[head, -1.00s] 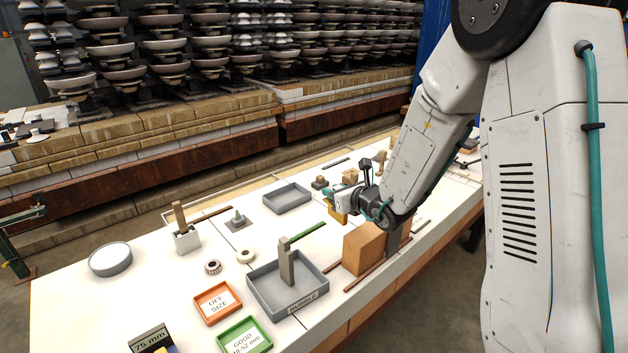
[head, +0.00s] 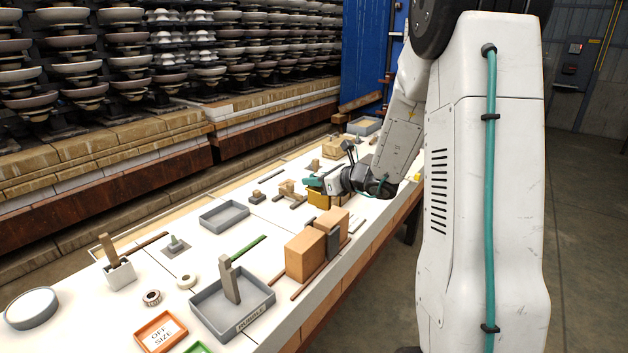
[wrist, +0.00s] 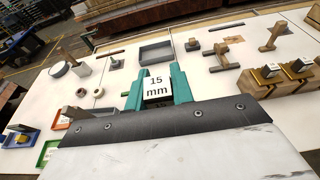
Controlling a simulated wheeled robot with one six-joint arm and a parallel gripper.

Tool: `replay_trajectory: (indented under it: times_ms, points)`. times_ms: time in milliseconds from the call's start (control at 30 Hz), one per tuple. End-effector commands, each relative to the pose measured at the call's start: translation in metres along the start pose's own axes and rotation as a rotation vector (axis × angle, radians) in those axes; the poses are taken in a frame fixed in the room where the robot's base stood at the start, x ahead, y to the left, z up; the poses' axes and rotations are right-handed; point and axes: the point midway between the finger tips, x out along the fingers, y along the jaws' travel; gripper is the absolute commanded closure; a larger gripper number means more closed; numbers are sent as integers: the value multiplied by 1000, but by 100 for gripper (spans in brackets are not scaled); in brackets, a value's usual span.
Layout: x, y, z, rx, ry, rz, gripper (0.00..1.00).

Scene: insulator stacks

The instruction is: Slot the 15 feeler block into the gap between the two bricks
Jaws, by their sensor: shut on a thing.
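My gripper (wrist: 157,88), with teal fingers, is shut on the feeler block (wrist: 157,85), whose white label reads "15 mm". In the head view my gripper (head: 314,184) holds the block's yellow body (head: 318,199) beyond the bricks. The near brick (head: 304,256) and the far brick (head: 331,221) are tan and stand on the bench. A dark grey piece (head: 333,242) stands at their right side. The gap between the bricks is hard to make out from here. I do not make out the two bricks in the wrist view.
A grey rubble tray (head: 208,322) with an upright block stands left of the bricks. An empty grey tray (head: 224,213) lies farther back. In the wrist view, wooden supports (wrist: 268,92) with other labelled blocks stand at the right. Thin strips lie around the bricks.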

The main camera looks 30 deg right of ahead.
Motion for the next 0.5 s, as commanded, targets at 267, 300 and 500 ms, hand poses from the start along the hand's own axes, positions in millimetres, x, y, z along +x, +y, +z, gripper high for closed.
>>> replay_trajectory:
  times_ms: [267,300,500]
  points:
    - [-1,2,-4,0,2,2,100]
    - [0,2,-7,0,2,2,100]
    - [6,2,-25,3,3,2,100]
